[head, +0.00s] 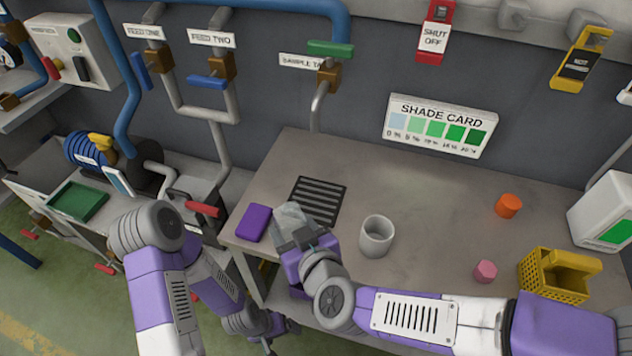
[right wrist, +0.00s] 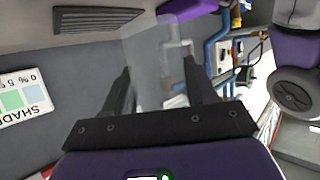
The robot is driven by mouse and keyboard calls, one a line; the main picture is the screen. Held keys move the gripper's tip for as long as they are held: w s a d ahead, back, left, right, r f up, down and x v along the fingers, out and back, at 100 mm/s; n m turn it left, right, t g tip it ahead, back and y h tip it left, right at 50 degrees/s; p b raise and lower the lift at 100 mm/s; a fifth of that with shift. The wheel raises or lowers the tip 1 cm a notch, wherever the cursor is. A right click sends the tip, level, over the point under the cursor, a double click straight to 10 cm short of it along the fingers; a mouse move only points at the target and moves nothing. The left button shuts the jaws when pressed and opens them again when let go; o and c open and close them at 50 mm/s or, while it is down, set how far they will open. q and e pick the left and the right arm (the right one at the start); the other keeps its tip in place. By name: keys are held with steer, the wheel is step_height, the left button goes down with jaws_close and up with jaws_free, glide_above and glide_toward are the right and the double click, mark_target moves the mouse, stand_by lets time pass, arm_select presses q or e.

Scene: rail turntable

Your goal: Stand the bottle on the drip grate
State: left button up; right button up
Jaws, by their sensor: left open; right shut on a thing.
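The bottle (head: 289,217) is clear and see-through, held by my right gripper (head: 303,240) beside the near left edge of the drip grate. In the right wrist view the bottle (right wrist: 150,48) is a faint pale shape between the two dark fingers of the right gripper (right wrist: 157,75). The drip grate (head: 326,193) is a dark slotted panel in the grey bench top, with nothing standing on it; it also shows in the right wrist view (right wrist: 95,20). Whether the bottle's base touches the bench is hidden. My left gripper (head: 268,340) is low in front of the bench, open and empty.
A purple block (head: 254,222) lies left of the bottle. A grey cup (head: 377,236) stands right of the grate. An orange cylinder (head: 508,205), a pink piece (head: 485,271) and a yellow basket (head: 540,283) are farther right. A sample tap pipe (head: 318,108) rises behind the grate.

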steer(key=w+d+p, duration=0.1)
steer(key=w, duration=0.3)
steer(key=w+d+p, duration=0.1)
steer(key=w+p, duration=0.1)
steer(key=w, duration=0.2)
steer(key=w+d+p, duration=0.1)
steer(key=w+d, duration=0.1)
steer(key=w, duration=0.2)
steer(key=shift+w+d+f+p, duration=0.1)
steer(key=shift+w+f+p, duration=0.05)
steer(key=shift+w+p, duration=0.2)
steer(key=shift+w+d, duration=0.25)
steer(key=shift+w, duration=0.55)
step_height(320, 180, down, 3)
steer(key=shift+f+b, duration=0.2)
steer(key=shift+b, duration=0.7)
